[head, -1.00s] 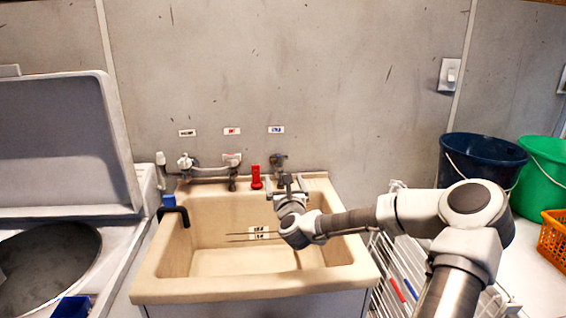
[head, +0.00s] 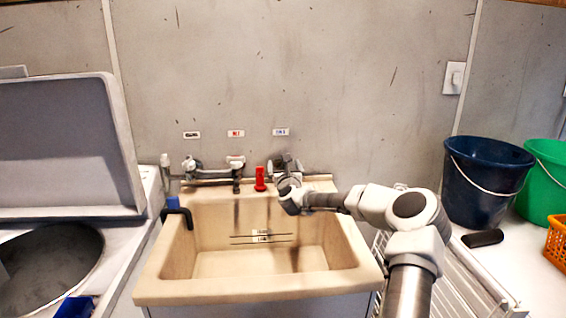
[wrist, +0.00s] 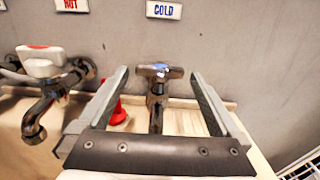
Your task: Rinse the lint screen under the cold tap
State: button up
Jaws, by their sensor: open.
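The cold tap (wrist: 157,88) has a blue-capped cross handle under the COLD label (wrist: 164,10) in the wrist view. My gripper (wrist: 159,74) is open, its two fingers on either side of the tap handle with a gap each side. In the head view my gripper (head: 287,166) is over the back rim of the beige sink (head: 205,287) and mostly hides the cold tap. I see no water running. I cannot make out a lint screen for certain; a dark flat piece (head: 483,238) lies on the white top at the right.
A red bottle-like object (head: 260,179) stands on the sink's back rim, left of the cold tap. The hot tap (head: 236,170) is farther left. An open-lidded washer (head: 125,255) is at left. Blue (head: 487,180) and green (head: 549,175) buckets are at right.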

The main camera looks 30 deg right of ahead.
jog(key=shift+x, duration=1.8)
jog(key=shift+c, duration=0.2)
jog(key=c, duration=1.1)
jog(key=shift+f+b, duration=0.25)
jog(key=shift+b, duration=0.7)
jog(key=n+t+y+b, duration=0.1)
jog(key=n+y+b, duration=0.1)
jog(key=y+b, duration=0.2)
jog(key=shift+n+b, duration=0.4)
jog(key=shift+b, duration=0.85)
jog(key=shift+n+t+y+b, duration=0.45)
jog(key=shift+y+b, duration=0.3)
jog(key=shift+y, duration=0.25)
jog(key=shift+r+n+y, duration=0.25)
jog(key=shift+n+y, duration=0.6)
jog(key=shift+y, duration=0.25)
